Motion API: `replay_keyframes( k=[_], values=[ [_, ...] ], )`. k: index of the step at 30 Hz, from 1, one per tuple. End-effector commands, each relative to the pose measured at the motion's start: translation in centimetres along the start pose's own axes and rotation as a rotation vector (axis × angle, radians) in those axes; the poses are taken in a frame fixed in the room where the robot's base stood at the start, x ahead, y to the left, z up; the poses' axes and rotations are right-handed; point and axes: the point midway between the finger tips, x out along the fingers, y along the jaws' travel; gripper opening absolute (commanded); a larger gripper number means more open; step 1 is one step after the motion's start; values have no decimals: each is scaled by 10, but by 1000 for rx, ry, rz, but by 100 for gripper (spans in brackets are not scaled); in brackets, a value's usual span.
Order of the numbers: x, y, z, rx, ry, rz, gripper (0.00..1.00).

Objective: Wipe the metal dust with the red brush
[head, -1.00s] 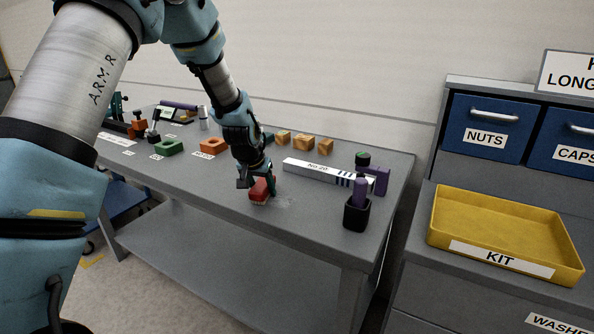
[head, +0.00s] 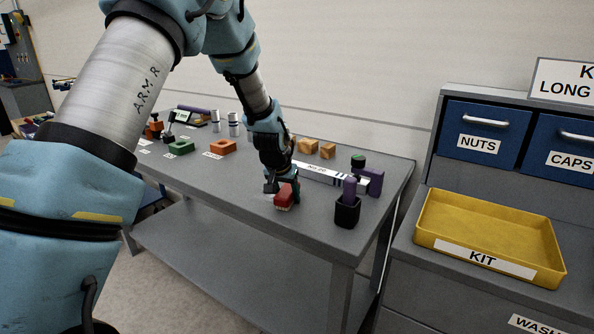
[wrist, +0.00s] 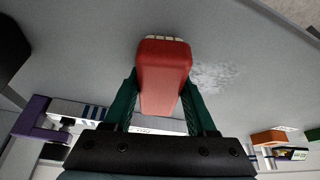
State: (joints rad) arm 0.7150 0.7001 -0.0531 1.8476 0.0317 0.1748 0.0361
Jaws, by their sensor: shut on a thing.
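My gripper (head: 284,184) is shut on the red brush (head: 284,197), low over the front right part of the grey table. In the wrist view the brush (wrist: 160,75) sits between the two green fingers, with its pale bristle edge at the far end. The bristles look close to the tabletop; I cannot tell whether they touch. The metal dust (wrist: 213,76) is a pale speckled patch just right of the brush in the wrist view. In the head view it is largely hidden by my gripper.
A black cup (head: 347,212) with a purple-handled thing stands right of the brush. Wooden blocks (head: 308,146) are at the back. A yellow KIT tray (head: 490,262) is on the right cabinet.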

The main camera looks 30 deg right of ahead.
Motion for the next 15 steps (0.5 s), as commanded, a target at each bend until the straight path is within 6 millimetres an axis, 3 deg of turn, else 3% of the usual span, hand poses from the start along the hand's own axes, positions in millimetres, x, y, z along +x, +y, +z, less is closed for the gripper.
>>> replay_keyframes(
  k=[3, 15],
  values=[
    [-21, 1, -11, 0, 1, 1, 0],
    [-52, 0, -29, -1, -1, 1, 0]
  ],
)
